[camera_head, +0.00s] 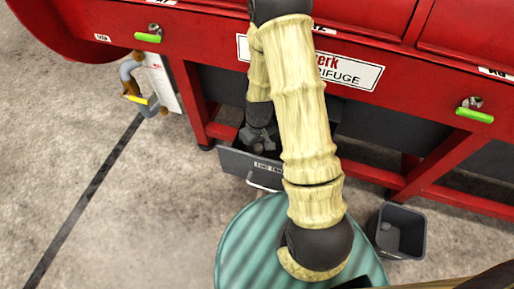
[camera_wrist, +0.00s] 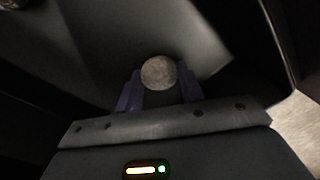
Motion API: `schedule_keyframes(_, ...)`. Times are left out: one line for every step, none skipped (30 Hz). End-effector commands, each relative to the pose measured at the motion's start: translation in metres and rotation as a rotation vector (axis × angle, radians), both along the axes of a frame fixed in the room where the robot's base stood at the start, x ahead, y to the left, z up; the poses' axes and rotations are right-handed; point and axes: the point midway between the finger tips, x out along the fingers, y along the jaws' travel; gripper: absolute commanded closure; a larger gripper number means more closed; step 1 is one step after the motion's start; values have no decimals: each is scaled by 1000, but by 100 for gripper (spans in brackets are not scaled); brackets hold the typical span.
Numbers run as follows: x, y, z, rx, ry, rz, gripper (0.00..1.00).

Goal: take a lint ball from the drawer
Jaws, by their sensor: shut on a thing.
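My gripper (camera_wrist: 158,88) is shut on a round, grey, speckled lint ball (camera_wrist: 158,72), held between its two purple fingertips. In the head view my gripper (camera_head: 258,142) reaches down into the open dark grey drawer (camera_head: 240,164) under the red machine. The drawer front carries a white label, partly hidden by my arm. The dark drawer interior (camera_wrist: 85,45) surrounds the ball in the wrist view. I cannot tell whether the ball touches the drawer floor. A greyish thing shows at the top left corner of the wrist view, too cut off to identify.
A dark open bin (camera_head: 408,245) with a grey lump inside stands on the floor at right. A round teal ribbed surface (camera_head: 245,240) lies in front of the drawer. The red machine frame (camera_head: 435,165) and its legs flank the drawer. Concrete floor at left is free.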

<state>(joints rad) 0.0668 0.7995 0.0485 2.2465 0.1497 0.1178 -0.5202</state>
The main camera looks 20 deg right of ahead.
Motion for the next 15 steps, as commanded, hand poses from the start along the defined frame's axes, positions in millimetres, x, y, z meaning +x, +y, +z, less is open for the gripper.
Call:
schedule_keyframes(0, 0, 0, 0, 0, 0, 83)
schedule_keyframes(0, 0, 0, 0, 0, 0, 83)
schedule_keyframes(0, 0, 0, 0, 0, 0, 83)
schedule_keyframes(0, 0, 0, 0, 0, 0, 83)
schedule_keyframes(0, 0, 0, 0, 0, 0, 83)
schedule_keyframes(0, 0, 0, 0, 0, 0, 83)
schedule_keyframes(0, 0, 0, 0, 0, 0, 83)
schedule_keyframes(0, 0, 1, 0, 0, 0, 83)
schedule_keyframes(0, 0, 2, 0, 0, 0, 83)
schedule_keyframes(0, 0, 4, 0, -1, 0, 83)
schedule_keyframes(0, 0, 6, 0, -1, 0, 83)
schedule_keyframes(0, 0, 10, 0, -1, 0, 83)
schedule_keyframes(0, 0, 14, 0, -1, 0, 83)
schedule_keyframes(0, 0, 18, 0, -1, 0, 83)
schedule_keyframes(0, 0, 24, 0, -1, 0, 83)
